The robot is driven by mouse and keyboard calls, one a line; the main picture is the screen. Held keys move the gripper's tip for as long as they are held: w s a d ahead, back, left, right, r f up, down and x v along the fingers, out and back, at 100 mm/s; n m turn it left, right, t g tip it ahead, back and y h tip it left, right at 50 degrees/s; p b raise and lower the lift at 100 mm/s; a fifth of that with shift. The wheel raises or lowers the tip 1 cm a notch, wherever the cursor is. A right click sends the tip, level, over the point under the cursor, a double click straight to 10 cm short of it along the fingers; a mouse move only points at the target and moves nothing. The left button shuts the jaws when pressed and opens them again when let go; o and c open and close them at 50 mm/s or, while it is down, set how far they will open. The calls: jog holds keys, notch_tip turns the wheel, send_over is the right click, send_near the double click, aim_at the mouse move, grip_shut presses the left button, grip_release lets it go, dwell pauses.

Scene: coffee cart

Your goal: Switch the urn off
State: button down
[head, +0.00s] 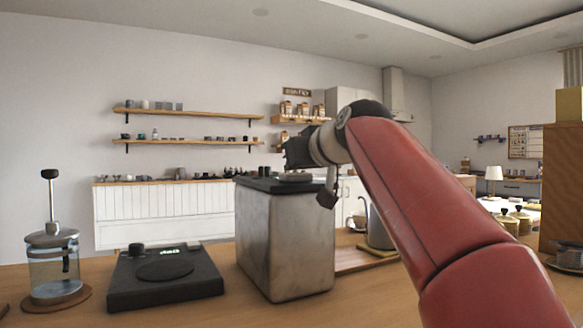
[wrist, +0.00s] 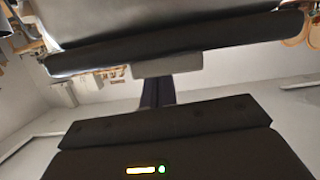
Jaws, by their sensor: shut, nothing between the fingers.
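The urn (head: 285,240) is a boxy, worn metal body with a dark lid, standing on the wooden counter. A flat round grey piece (head: 295,178) and small dark knobs (head: 265,170) sit on its top. My gripper (head: 327,196) points down at the urn's right upper edge, with its fingers shut and empty. In the wrist view, the shut fingers (wrist: 158,92) reach toward a small grey block (wrist: 168,67) below a dark edge, with a metal surface above. I cannot tell whether they touch it. No switch is clearly made out.
A black flat scale-like device (head: 165,280) and a glass French press (head: 54,265) stand left of the urn. A metal pitcher (head: 380,228) and a cup (head: 357,221) are behind right. Jars (head: 515,220) stand further right. The counter in front is mostly clear.

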jog(key=shift+v, duration=2.6)
